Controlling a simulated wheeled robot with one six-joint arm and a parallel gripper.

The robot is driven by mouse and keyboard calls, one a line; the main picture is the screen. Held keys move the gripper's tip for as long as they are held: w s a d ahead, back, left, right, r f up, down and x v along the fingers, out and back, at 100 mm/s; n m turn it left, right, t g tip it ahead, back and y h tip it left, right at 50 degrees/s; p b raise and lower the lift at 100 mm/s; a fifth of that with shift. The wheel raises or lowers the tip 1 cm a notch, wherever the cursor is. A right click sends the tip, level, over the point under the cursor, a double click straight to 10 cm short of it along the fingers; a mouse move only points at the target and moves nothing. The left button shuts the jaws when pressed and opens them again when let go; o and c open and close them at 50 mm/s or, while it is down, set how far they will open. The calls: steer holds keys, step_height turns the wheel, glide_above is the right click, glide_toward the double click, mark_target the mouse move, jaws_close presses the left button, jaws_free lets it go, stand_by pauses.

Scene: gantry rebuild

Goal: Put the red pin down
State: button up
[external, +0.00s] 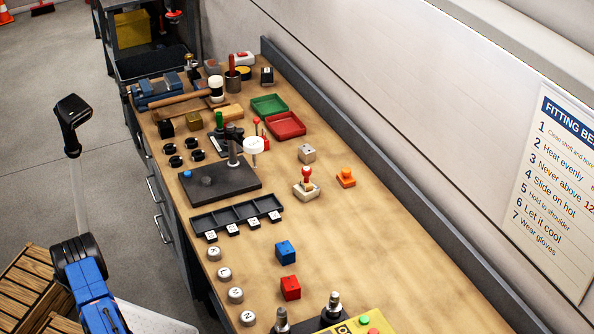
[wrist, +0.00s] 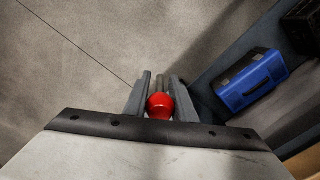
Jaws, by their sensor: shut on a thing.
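In the wrist view my gripper (wrist: 160,80) is closed around the red pin (wrist: 160,105). The pin's rounded red head shows between the two grey fingers. Its grey shaft seems to show beyond the head, between the fingertips. Grey floor lies behind the pin, so it is held clear of the bench top. In the external view the dark end of my arm (external: 72,112) is over the floor, left of the workbench (external: 390,240). The fingers and the held pin cannot be made out there.
A red-topped piece (external: 306,174) stands in a pale block mid-bench. A black base plate (external: 235,184), a dark compartment tray (external: 236,213), a red tray (external: 286,125) and a green tray (external: 268,104) are on the bench. The right middle is clear. A blue box-like thing (wrist: 250,80) shows beside the gripper.

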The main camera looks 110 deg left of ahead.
steer(key=w+a+r+n, duration=0.2)
steer(key=w+a+r, duration=0.15)
steer(key=a, duration=0.45)
steer(key=w+a+r+n, duration=0.2)
steer(key=a+r+n, duration=0.15)
steer(key=a, duration=0.45)
step_height(320, 180, up, 14)
steer(key=n, duration=1.5)
glide_above(285, 271)
step_height(285, 271, down, 9)
steer(key=shift+f, duration=0.2)
steer(key=o, duration=0.6)
steer(key=shift+f, duration=0.15)
steer(key=o, duration=0.5)
steer(key=shift+c, duration=0.2)
